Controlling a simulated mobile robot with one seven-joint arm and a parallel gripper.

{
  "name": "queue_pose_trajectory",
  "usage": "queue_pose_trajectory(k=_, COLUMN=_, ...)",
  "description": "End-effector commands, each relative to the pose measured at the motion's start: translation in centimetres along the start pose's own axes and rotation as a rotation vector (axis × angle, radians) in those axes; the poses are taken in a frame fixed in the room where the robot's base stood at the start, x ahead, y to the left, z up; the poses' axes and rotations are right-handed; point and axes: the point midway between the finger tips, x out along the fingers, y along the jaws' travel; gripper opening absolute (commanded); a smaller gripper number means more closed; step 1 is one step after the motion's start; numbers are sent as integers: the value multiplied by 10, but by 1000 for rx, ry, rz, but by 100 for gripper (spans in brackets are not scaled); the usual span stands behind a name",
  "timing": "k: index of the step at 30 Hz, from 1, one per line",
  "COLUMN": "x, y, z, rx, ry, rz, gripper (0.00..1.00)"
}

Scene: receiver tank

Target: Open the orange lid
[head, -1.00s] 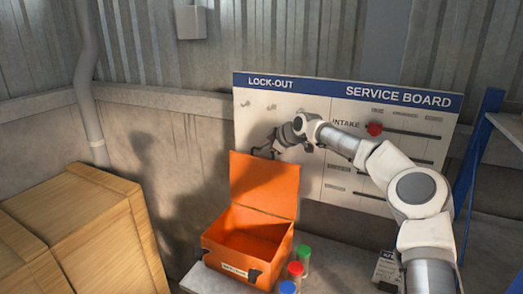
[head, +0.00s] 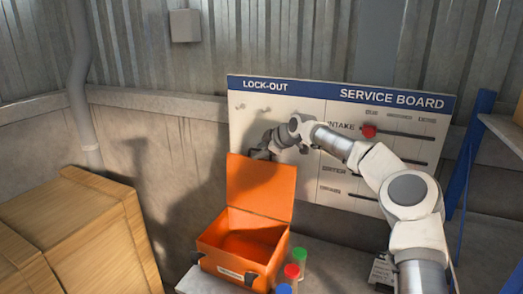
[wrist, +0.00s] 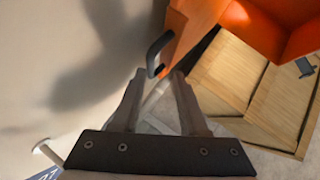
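The orange lid (head: 260,188) stands upright and open at the back of the orange box (head: 222,262). The box's inside shows, and I see nothing in it. My gripper (head: 259,153) is at the lid's top edge, partly hidden behind it in the head view. In the wrist view, my gripper (wrist: 158,74) has its two fingers apart with nothing between the tips. A dark handle (wrist: 158,52) on the edge of the orange lid (wrist: 190,22) lies just beyond the fingertips. I cannot tell whether a finger touches it.
The service board (head: 340,95) stands close behind my arm, with a red knob (head: 369,131). Red, green and blue capped containers (head: 292,271) stand right of the box. Wooden crates (head: 75,225) are at the left. A blue post (head: 470,150) is at the right.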

Motion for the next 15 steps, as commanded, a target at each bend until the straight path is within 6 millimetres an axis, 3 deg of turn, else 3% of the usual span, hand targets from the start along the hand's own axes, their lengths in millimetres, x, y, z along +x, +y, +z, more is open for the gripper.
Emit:
queue_pose_trajectory(k=8, x=-23, y=0, z=3, rx=-1, ry=-1, rz=2, gripper=42)
queue_pose_trajectory(k=15, x=-75, y=0, z=3, rx=-2, ry=-3, rz=5, gripper=42)
